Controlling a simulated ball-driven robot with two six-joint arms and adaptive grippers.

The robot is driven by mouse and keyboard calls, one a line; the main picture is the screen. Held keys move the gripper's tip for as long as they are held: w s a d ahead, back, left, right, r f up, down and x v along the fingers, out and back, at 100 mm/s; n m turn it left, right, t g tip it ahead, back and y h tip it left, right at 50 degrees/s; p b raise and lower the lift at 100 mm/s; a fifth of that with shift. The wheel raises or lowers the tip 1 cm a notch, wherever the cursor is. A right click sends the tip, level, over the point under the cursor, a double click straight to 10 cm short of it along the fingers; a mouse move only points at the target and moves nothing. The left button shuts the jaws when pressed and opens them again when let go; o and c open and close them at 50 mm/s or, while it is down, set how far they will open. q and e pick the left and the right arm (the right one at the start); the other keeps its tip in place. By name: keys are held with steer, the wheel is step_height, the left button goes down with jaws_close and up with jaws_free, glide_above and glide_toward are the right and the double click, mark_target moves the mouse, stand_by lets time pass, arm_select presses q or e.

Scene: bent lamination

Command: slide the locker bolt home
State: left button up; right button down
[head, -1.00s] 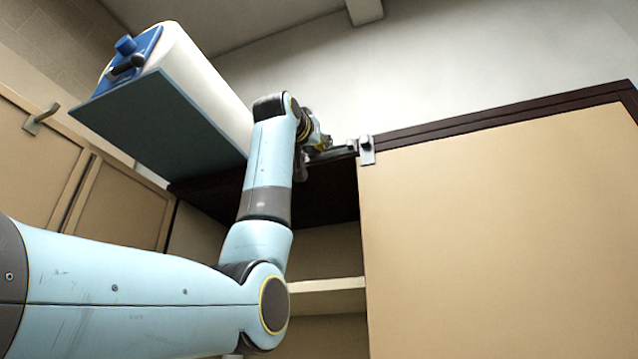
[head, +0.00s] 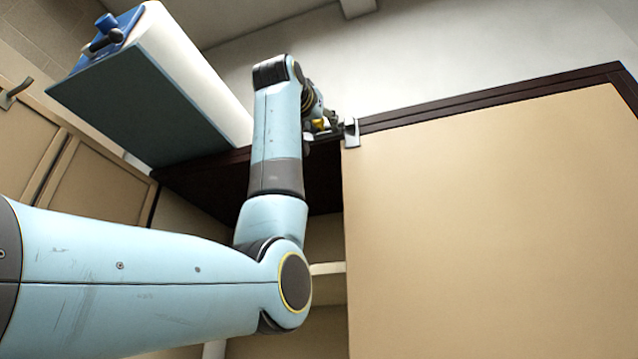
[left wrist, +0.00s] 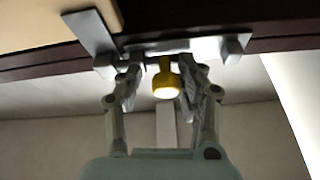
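The locker bolt shows in the left wrist view as a pale metal bar (left wrist: 205,47) with a yellow knob (left wrist: 165,82) hanging from it. The bar lies along the locker's dark top edge (left wrist: 276,44). A metal bracket (left wrist: 92,34) sits at the bar's left end by the tan door. In the head view the bracket (head: 351,133) is at the door's upper left corner. My left gripper (left wrist: 165,90) has its fingers on either side of the knob, with a visible gap at each side. In the head view my left gripper (head: 316,122) is partly hidden by my wrist. My right gripper is not in view.
A tan locker door (head: 490,220) fills the right. A white roll-shaped object (head: 195,75) with a dark flat side and blue end stands on the locker top, left of my arm. A shelf (head: 326,268) shows in the opening. A hook (head: 14,92) is at far left.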

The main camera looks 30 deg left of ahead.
arm_select(q)
steer(key=shift+o, duration=0.7)
steer(key=shift+d+r, duration=0.1)
steer(key=v, duration=1.2)
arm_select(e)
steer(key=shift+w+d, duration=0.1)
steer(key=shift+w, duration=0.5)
arm_select(q)
steer(key=shift+w, duration=0.1)
